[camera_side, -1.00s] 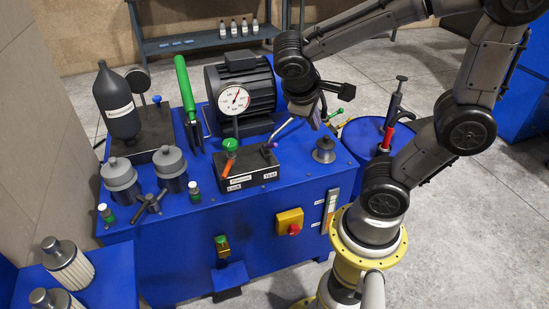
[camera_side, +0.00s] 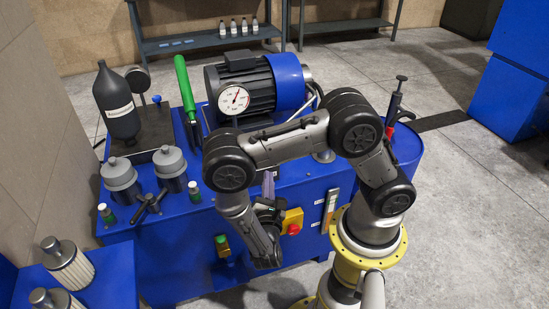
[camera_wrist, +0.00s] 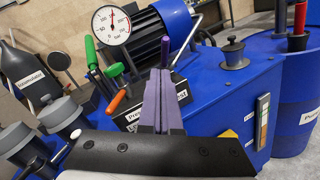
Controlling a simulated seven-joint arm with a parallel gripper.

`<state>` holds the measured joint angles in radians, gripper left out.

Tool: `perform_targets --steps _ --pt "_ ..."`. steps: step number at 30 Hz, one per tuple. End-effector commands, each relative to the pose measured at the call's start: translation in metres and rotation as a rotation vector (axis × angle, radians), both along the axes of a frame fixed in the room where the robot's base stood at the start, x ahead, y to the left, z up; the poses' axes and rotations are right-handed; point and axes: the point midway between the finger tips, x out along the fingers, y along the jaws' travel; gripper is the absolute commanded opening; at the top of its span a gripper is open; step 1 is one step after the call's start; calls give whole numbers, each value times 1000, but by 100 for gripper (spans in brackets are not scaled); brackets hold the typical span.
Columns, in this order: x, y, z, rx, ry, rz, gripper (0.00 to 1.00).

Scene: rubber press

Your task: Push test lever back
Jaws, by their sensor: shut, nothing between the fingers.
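In the wrist view my gripper (camera_wrist: 163,98) is shut and empty, its grey-purple fingers pointing away from the camera at the control box. A purple knob (camera_wrist: 165,52) shows just beyond the fingertips and may top the test lever. The fingers hide what is below it, so I cannot tell whether they touch. The box's Test label (camera_wrist: 181,117) shows partly beside the fingers. In the side view my gripper (camera_side: 268,185) is in front of the bench, fingers up; my arm hides the control box and levers.
An orange-handled lever (camera_wrist: 117,101) is left of my fingers. A pressure gauge (camera_side: 234,99) and a motor (camera_side: 285,85) stand behind. A yellow box with a red button (camera_side: 292,222) is on the bench front, close to my wrist. A blue drum (camera_side: 408,150) stands right.

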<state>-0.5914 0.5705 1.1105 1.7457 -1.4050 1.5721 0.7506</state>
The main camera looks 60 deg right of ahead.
Motion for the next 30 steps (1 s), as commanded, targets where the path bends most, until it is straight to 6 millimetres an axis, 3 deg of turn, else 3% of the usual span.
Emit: perform_targets --steps 3,9,30 --pt "-17 0 -29 -80 125 96 0" --pt "-40 -7 -49 -171 243 165 0" --pt "-38 -9 -51 -188 261 188 0"
